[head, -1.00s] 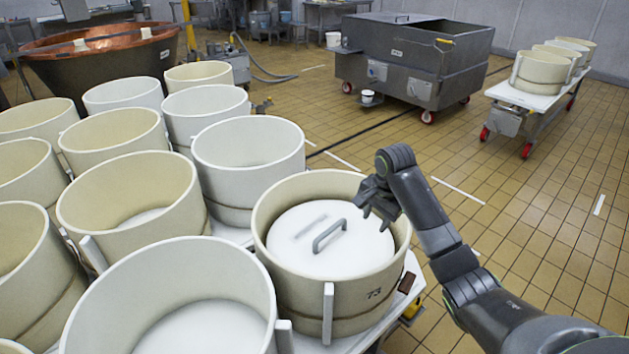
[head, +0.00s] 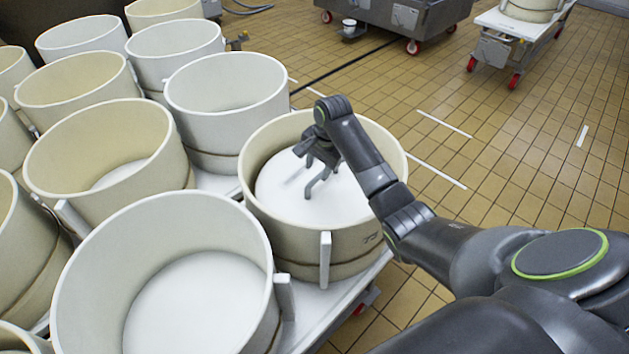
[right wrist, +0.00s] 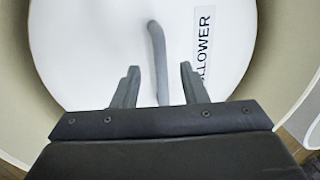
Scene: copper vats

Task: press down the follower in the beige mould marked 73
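The beige mould marked 73 (head: 345,240) stands at the right front edge of the group of moulds, its dark number partly hidden by my right arm. Inside it lies the white follower (head: 285,198), a round disc with a grey handle (head: 322,182). The follower also shows in the right wrist view (right wrist: 90,50), with part of the word "FOLLOWER" on a label (right wrist: 204,45). My right gripper (head: 312,160) is over the follower, close to the handle. In the right wrist view its fingers (right wrist: 158,80) are apart, with the handle (right wrist: 158,60) between them. Contact cannot be told. My left gripper is not in view.
Several other cream and white moulds (head: 165,270) crowd the left and front. A trolley with moulds (head: 500,45) stands at the back right, and a grey tank on red wheels (head: 400,15) at the back. The tiled floor on the right is clear.

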